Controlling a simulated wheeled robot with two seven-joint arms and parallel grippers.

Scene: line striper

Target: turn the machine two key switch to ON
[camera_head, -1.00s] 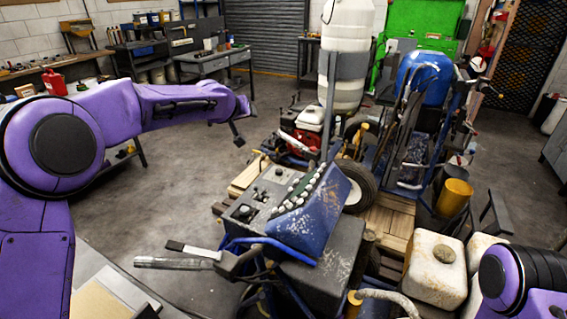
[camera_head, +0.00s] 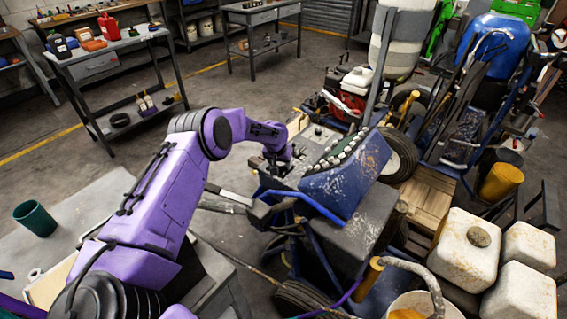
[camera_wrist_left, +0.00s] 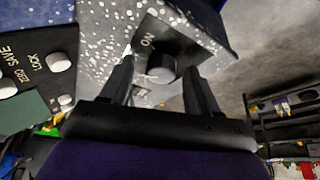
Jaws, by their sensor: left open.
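My left gripper (camera_head: 275,168) is over the near-left part of the machine's control panel (camera_head: 312,143) in the head view. In the left wrist view its two open fingers (camera_wrist_left: 160,85) stand on either side of a round black knob or switch (camera_wrist_left: 161,68). A dark plate (camera_wrist_left: 175,45) behind the knob carries the word ON. I cannot tell whether the fingers touch the knob. In the head view the gripper and arm hide this switch. My right gripper is not in view.
The blue speckled console (camera_head: 345,182) rises right of the gripper. A handlebar grip (camera_head: 222,204) sticks out below it. White knobs and LOCK and SAVE labels (camera_wrist_left: 40,62) lie left in the wrist view. A grey bench with a green cup (camera_head: 36,218) stands at left.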

